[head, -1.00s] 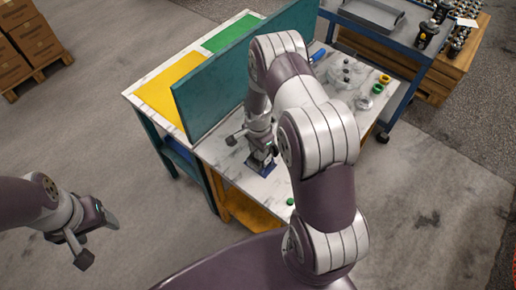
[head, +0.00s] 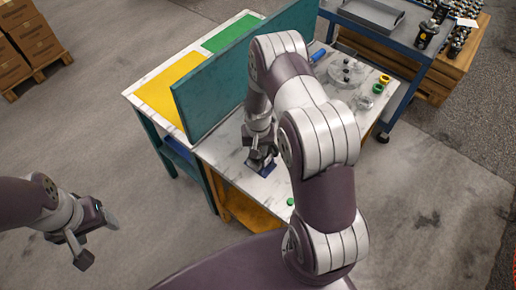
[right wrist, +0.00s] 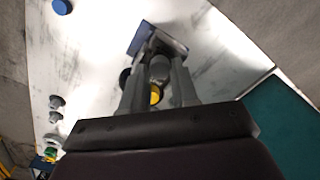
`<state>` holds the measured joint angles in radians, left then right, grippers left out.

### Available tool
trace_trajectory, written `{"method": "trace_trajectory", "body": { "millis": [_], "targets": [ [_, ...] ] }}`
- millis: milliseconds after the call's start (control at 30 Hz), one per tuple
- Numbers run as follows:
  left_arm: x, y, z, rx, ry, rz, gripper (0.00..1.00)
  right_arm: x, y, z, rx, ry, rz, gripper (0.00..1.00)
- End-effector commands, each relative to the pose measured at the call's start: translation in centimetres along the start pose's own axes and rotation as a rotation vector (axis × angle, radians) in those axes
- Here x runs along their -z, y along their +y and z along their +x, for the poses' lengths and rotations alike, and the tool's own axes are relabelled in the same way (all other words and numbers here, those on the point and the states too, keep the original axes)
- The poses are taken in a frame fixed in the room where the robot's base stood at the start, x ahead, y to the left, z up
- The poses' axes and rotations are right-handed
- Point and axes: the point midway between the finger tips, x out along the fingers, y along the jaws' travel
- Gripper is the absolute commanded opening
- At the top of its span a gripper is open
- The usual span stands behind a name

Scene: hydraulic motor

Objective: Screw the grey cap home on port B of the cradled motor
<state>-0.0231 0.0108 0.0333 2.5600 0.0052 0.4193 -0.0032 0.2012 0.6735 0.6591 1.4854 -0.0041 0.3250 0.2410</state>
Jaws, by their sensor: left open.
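The cradled motor (head: 262,164) stands on a blue base near the front of the white bench, largely covered by my right gripper (head: 258,148). In the right wrist view, the blue base (right wrist: 141,36) shows beyond my right gripper's fingers (right wrist: 160,78). A grey rounded part (right wrist: 160,68), which looks like the grey cap, is between those fingers, with a yellow part (right wrist: 155,96) nearer the palm. I cannot tell whether the fingers touch the grey part; port B is hidden. My left gripper (head: 97,241) is open and empty over the floor, away from the bench.
A teal panel (head: 230,75) stands upright along the bench. A green cap (head: 290,201) lies near the front edge. Several small parts, including a yellow ring (head: 385,79), lie at the right side. A blue cart (head: 400,45) with a grey tray stands behind.

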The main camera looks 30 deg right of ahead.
Motion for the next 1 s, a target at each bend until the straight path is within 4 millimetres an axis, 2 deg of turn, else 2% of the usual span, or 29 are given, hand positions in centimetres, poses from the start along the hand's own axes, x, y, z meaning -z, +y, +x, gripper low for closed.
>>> {"method": "trace_trajectory", "body": {
  "millis": [33, 67, 267, 333, 500, 600, 833, 1000],
  "targets": [
    [0.00, 0.00, 0.00, 0.000, 0.000, 0.000, 0.66, 0.00, 0.00, 0.00, 0.000, 0.000, 0.000, 0.10],
    [0.00, 0.00, 0.00, 0.000, 0.000, 0.000, 0.66, 0.00, 0.00, 0.00, 0.000, 0.000, 0.000, 0.00],
    [0.00, 0.00, 0.01, 0.000, 0.000, 0.000, 0.66, 0.00, 0.00, 0.01, 0.000, 0.000, 0.006, 0.00],
    [-0.01, 0.00, 0.08, 0.000, 0.000, 0.000, 0.66, 0.00, 0.00, 0.06, 0.000, 0.000, 0.081, 0.00],
    [-0.03, 0.00, 0.22, 0.000, 0.000, 0.000, 0.66, 0.00, 0.00, 0.13, 0.000, -0.001, 0.423, 0.00],
    [-0.03, 0.00, 0.22, 0.000, 0.000, 0.000, 0.66, 0.00, 0.00, 0.12, 0.001, -0.001, 0.502, 0.00],
    [-0.03, 0.00, 0.22, 0.000, 0.000, 0.000, 0.66, 0.00, 0.00, 0.12, 0.000, -0.001, 0.514, 0.00],
    [-0.04, 0.00, 0.33, 0.000, 0.000, 0.000, 0.66, 0.00, 0.00, 0.21, 0.001, -0.001, 0.799, 0.00]
  ]
}}
